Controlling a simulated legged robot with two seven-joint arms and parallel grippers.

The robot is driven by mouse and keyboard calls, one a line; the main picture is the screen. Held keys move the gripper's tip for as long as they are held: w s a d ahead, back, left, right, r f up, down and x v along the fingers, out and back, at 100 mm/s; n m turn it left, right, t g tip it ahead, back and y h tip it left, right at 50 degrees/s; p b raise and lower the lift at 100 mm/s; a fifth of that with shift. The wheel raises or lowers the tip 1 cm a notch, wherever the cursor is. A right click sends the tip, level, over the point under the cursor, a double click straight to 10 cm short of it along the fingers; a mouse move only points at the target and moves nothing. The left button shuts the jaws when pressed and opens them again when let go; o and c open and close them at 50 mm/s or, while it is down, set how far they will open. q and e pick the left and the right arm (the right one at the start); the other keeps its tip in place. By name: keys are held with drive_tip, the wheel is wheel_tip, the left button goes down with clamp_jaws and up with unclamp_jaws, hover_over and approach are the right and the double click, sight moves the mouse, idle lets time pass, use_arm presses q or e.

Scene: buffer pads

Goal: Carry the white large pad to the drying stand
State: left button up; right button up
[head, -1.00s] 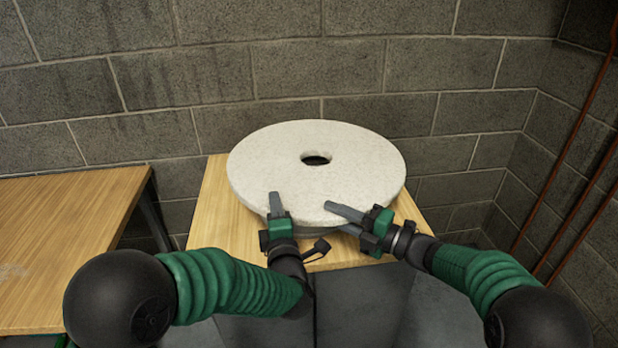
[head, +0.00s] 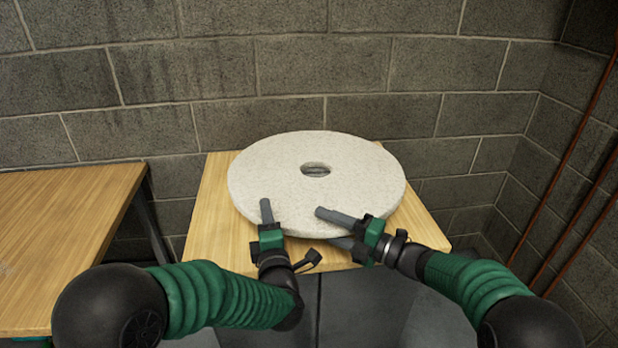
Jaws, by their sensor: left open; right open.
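The white large pad (head: 320,180) is a thick round disc with a centre hole, lying flat over a light wooden table. It looks low on the table, but its underside is hidden. My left gripper (head: 267,218) is open at the pad's front left edge, its upper finger above the pad and its lower finger hidden. My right gripper (head: 331,229) is open at the front edge, one finger above the pad and one below it. I cannot tell whether the fingers touch the pad. Nothing in view is clearly identifiable as the drying stand.
The wooden table (head: 208,215) under the pad has bare top at its left and right. A second wooden table (head: 60,215) stands at the left, across a gap. A grey block wall (head: 300,65) is close behind. Reddish pipes (head: 570,150) run along the right wall.

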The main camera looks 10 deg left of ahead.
drive_tip(key=shift+a, duration=0.1)
use_arm(q)
drive_tip(key=shift+s+d, duration=0.2)
use_arm(e)
drive_tip(key=shift+d, duration=0.85)
drive_tip(key=shift+a, duration=0.4)
use_arm(q)
drive_tip(key=v, duration=1.1)
drive_tip(key=shift+s, duration=0.2)
use_arm(e)
drive_tip(key=v, duration=1.2)
use_arm(q)
drive_tip(key=shift+a+f, duration=0.15)
